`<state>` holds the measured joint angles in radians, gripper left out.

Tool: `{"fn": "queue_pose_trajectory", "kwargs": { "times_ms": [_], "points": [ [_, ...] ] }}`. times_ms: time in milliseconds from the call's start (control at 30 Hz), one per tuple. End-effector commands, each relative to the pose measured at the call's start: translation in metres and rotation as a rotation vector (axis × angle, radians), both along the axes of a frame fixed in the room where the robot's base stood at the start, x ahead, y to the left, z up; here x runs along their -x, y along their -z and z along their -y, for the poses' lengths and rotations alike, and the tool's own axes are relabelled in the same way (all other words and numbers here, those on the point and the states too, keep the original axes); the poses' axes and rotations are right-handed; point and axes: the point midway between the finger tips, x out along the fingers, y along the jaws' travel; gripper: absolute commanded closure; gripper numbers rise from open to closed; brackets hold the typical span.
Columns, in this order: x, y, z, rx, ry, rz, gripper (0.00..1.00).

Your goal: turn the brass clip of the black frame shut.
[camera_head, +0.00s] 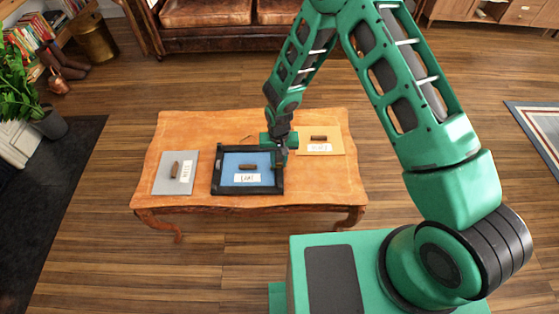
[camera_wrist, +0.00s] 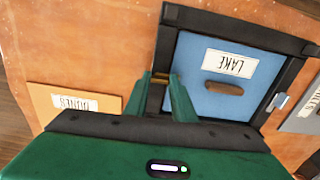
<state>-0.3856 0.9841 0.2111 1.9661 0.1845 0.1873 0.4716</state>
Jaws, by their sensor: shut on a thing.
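The black frame (camera_head: 247,190) lies flat on the wooden table around a blue panel (camera_head: 240,178), which has a white label and a brown grip. In the wrist view the black frame (camera_wrist: 240,28) surrounds the blue panel (camera_wrist: 205,100), whose label reads LAKE. The brass clip (camera_wrist: 160,78) is on the frame side nearest my gripper, mostly hidden between my fingertips. My gripper (camera_wrist: 160,75) is shut on it; its angle is hard to see. In the head view my gripper (camera_head: 279,162) is at the frame's right side. A silvery clip (camera_wrist: 278,102) sits on the opposite side.
A grey panel (camera_head: 163,186) with a label and brown grip lies left of the frame. An orange panel (camera_head: 332,146) with the same lies right, behind my gripper. The table (camera_head: 185,125) is bare behind the frame. A leather sofa (camera_head: 225,12) stands beyond.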

Motion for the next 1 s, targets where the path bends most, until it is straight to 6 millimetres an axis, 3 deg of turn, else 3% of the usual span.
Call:
{"fn": "queue_pose_trajectory", "kwargs": {
  "times_ms": [633, 667, 733, 1000],
  "points": [
    [-0.0006, -0.0003, -0.0001, -0.001, 0.050, 0.001, 0.99],
    [-0.0006, -0.0003, -0.0001, -0.001, 0.050, 0.001, 0.72],
    [-0.0005, -0.0003, 0.0000, -0.001, 0.050, 0.001, 0.58],
    [-0.0003, -0.0003, 0.0002, 0.000, 0.050, 0.000, 0.58]
  ]
}}
